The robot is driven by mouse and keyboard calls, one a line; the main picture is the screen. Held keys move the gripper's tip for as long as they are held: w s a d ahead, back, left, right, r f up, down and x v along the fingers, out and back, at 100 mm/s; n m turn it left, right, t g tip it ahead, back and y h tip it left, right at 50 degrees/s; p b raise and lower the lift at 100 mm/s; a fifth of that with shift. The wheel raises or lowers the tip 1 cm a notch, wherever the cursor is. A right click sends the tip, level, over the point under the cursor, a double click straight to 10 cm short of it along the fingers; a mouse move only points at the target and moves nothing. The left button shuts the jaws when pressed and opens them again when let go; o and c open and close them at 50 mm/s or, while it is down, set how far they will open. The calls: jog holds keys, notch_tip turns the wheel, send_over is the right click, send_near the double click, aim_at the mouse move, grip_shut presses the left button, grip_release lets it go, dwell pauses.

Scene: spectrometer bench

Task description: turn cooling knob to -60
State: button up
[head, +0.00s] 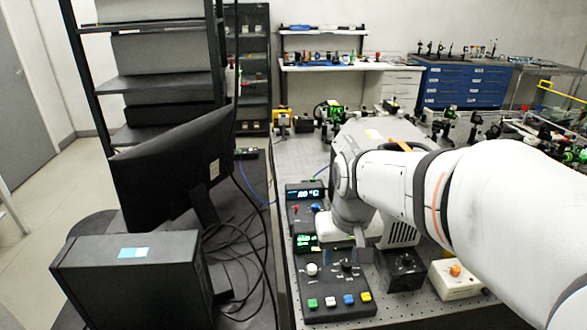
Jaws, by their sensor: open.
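A dark temperature controller (291,219) stands on the bench with a lit blue-white display (309,194) showing a reading in °C, too small to read surely. Below the display are a red knob (296,209) and a blue knob (316,208); I cannot tell for certain which is the cooling knob, or its setting. My gripper (360,250) points down just right of the controller, above the back of the dark button panel. It is open and looks empty. My wrist hides part of the area around it, and I cannot tell whether a finger touches anything.
The button panel (325,285) has a white knob (312,269), a dark knob and several coloured buttons. A black box (405,270) and a white box with an orange knob (455,271) stand to its right. A monitor (170,170) and cables are left. Optics fill the back bench.

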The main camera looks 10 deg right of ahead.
jog(key=w+r+g+p, duration=0.1)
jog(key=w+r+p, duration=0.15)
jog(key=w, duration=0.55)
jog(key=w+r+p, duration=0.1)
jog(key=w+p, duration=0.2)
jog(key=w, duration=0.5)
jog(key=g+p, duration=0.1)
jog(key=p, duration=0.5)
send_near(315, 205)
jog(key=shift+s+f, duration=0.1)
jog(key=shift+s, duration=0.15)
jog(key=shift+w+f, duration=0.2)
jog(key=shift+f, duration=0.1)
notch_tip(315, 205, down, 8)
jog(key=shift+r+p, duration=0.15)
jog(key=shift+p, duration=0.95)
jog(key=shift+c, duration=0.3)
grip_shut()
